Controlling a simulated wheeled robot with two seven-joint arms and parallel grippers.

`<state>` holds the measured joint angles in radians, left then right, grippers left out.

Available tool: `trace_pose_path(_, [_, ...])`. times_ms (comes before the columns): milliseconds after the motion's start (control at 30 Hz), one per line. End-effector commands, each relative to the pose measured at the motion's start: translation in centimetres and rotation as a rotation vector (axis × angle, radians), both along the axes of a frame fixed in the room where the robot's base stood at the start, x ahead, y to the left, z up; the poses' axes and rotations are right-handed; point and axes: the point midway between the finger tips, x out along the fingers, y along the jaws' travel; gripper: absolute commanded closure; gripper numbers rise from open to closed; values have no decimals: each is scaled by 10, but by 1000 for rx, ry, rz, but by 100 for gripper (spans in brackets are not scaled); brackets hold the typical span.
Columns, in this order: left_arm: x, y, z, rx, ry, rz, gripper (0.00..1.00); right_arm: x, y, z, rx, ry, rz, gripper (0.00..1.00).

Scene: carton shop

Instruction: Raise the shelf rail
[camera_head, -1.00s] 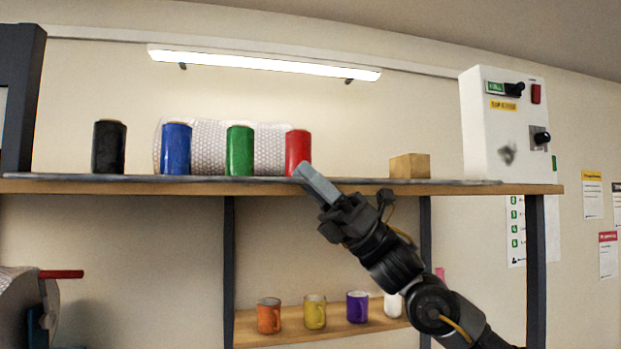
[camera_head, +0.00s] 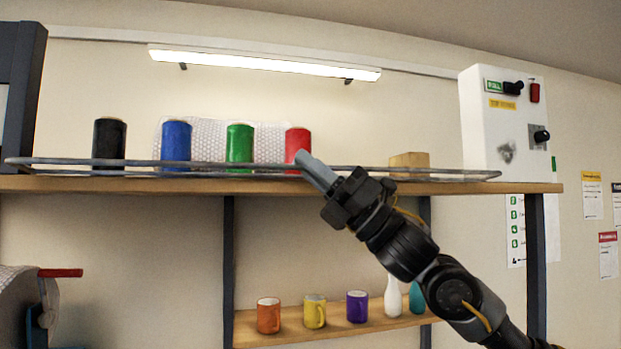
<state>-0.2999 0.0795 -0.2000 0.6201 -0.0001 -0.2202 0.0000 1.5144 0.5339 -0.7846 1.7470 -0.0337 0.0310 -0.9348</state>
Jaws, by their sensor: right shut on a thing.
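The shelf rail (camera_head: 75,163) is a thin grey metal loop that runs along the front of the upper shelf (camera_head: 130,185). It stands a little above the board and crosses in front of the spools. My right gripper (camera_head: 308,165) is shut on the rail near its middle, just in front of the red spool. Its fingers hide a short piece of the rail. My left gripper is not in view.
Behind the rail stand black (camera_head: 108,143), blue (camera_head: 176,142), green (camera_head: 240,145) and red (camera_head: 297,143) spools and a wooden block (camera_head: 409,160). A white control box (camera_head: 495,120) is at right. Several mugs and a white vase (camera_head: 392,297) stand on the lower shelf.

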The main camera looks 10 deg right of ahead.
Motion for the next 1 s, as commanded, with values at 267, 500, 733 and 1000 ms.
trace_pose_path(267, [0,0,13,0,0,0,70,4,-1,20,-12,256,-2,100])
trace_pose_path(500, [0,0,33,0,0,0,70,10,0,32,-23,454,-1,100])
trace_pose_path(733, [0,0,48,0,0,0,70,16,0,36,-29,590,-1,100])
trace_pose_path(1000, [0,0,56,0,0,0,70,19,1,36,-36,673,1,100])
